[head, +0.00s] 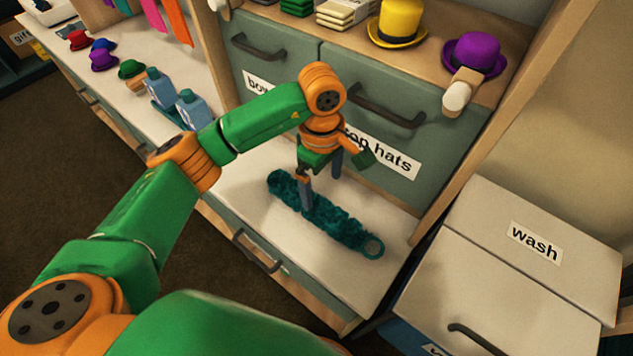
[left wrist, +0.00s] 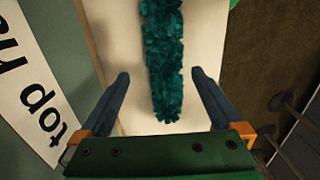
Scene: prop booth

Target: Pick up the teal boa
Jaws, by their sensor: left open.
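The teal boa (head: 341,226) lies stretched out on the pale shelf top below the drawers, with a ring at its right end. My left gripper (head: 321,190) is above the boa's left half, fingers pointing down. In the left wrist view the boa (left wrist: 163,65) runs between the two open fingers of the left gripper (left wrist: 158,78), with a gap on each side. Part of the boa is hidden behind a finger in the head view. My right gripper is not in view.
Drawers with handles, one labelled "top hats" (head: 384,152), rise right behind the boa. A box labelled "wash" (head: 534,241) stands to the right. Yellow (head: 398,20) and purple (head: 474,52) hats sit on the shelf above. Blue bottles (head: 192,108) stand on the left counter.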

